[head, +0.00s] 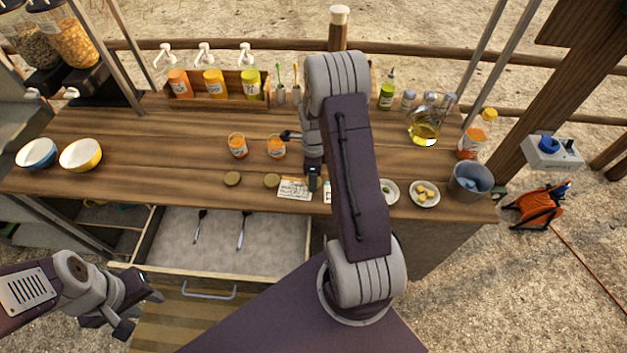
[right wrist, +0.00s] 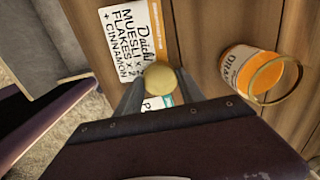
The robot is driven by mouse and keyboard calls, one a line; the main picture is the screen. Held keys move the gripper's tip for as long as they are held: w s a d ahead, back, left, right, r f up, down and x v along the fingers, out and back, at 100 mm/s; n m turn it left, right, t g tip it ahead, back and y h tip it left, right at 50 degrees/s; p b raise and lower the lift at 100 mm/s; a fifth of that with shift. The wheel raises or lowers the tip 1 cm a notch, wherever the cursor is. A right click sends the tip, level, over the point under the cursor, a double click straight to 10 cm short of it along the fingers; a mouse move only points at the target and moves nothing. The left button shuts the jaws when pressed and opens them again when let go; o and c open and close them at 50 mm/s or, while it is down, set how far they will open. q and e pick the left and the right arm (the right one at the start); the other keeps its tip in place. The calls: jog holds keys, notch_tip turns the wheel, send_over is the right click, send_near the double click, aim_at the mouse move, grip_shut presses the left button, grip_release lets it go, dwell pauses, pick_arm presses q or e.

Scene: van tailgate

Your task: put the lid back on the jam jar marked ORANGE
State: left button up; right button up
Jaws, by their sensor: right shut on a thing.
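The jam jar (right wrist: 245,75) with an orange label reading "ORA" stands lidless on the right of the right wrist view, its rim open. My right gripper (right wrist: 158,88) is shut on a round pale-gold lid (right wrist: 159,82), beside a printed card. In the head view my right gripper (head: 313,180) is low over the counter's front part; my arm hides what lies behind it. My left gripper (head: 141,313) is open and empty at lower left.
The card (head: 295,188) lies left of my right gripper. An open drawer (head: 270,222) with cutlery is below the counter (head: 150,165). Bowls (head: 80,155) stand left, bottles (head: 213,83) behind, a glass jug (head: 424,128), small plates (head: 425,194) and a bucket (head: 468,182) right.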

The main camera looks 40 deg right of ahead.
jog(key=shift+r, duration=0.15)
jog(key=shift+r, duration=0.35)
jog(key=r, duration=0.2)
jog(key=s+r, duration=0.1)
jog(key=shift+s+d+r, duration=0.1)
jog(key=shift+d+r, duration=0.1)
jog(key=shift+r, duration=0.2)
jog(key=s+r, duration=0.2)
jog(key=s, duration=0.1)
jog(key=s+d+r, duration=0.1)
jog(key=s+r, duration=0.1)
jog(key=s, duration=0.2)
jog(key=s+d+r+b, duration=0.1)
jog(key=s+r, duration=0.1)
jog(key=s, duration=0.1)
jog(key=shift+s+d+r, duration=0.1)
jog(key=shift+s, duration=0.05)
